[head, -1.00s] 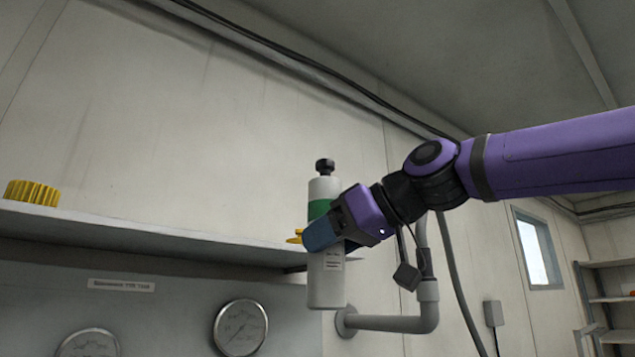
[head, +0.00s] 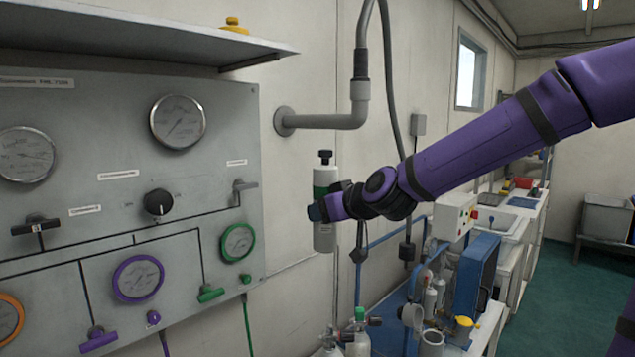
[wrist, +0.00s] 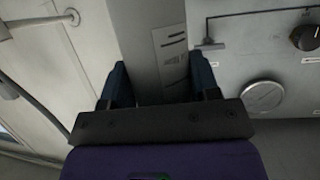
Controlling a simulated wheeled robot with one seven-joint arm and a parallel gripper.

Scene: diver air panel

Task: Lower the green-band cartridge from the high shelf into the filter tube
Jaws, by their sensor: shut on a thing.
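The green-band cartridge (head: 325,238) is a white cylinder with a black top knob and a green band. It hangs upright in the air to the right of the gauge panel. My gripper (head: 320,210) is shut on its middle, just below the band. In the wrist view the cartridge's grey side (wrist: 145,40) with a printed label lies between the blue fingers (wrist: 160,80). A pale open-topped cylinder (head: 432,343) at the bottom of the head view may be the filter tube; its inside is not clear.
The high shelf (head: 130,38) holds a yellow cap (head: 235,25) at upper left. A grey pipe (head: 330,121) juts from the wall above the cartridge. Bottles (head: 358,340), a white box (head: 455,215) and a blue unit (head: 475,275) crowd below right. A yellow-topped part (head: 465,322) stands beside the pale cylinder.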

